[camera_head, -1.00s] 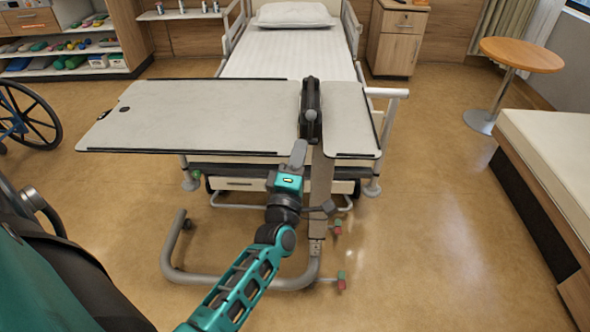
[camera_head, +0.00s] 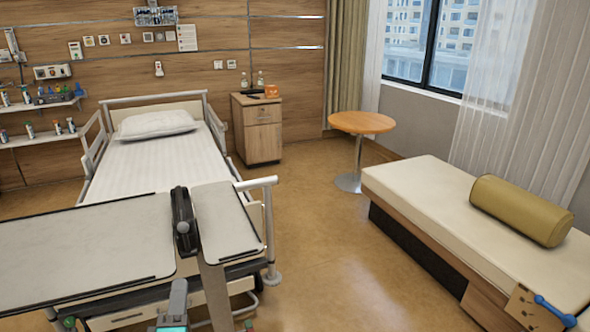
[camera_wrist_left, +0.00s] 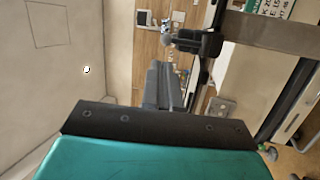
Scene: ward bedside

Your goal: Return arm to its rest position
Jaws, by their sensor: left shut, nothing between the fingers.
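My left gripper (camera_head: 177,298) shows at the bottom edge of the head view, just in front of the overbed table (camera_head: 80,245). Its grey fingers point up the picture, toward a black block (camera_head: 184,222) at the seam of the table top. The fingers are together with nothing between them, and a gap shows between them and the block. The rest of the left arm is cut off below the frame. In the left wrist view the grey fingers (camera_wrist_left: 163,84) show beyond the teal wrist housing. My right gripper is in neither current view.
The bed (camera_head: 150,165) stands behind the overbed table. A cabinet (camera_head: 258,128) and a round table (camera_head: 362,122) are at the back. A padded bench (camera_head: 440,200) with an olive bolster (camera_head: 521,210) is at the right. The floor (camera_head: 335,255) between bed and bench is clear.

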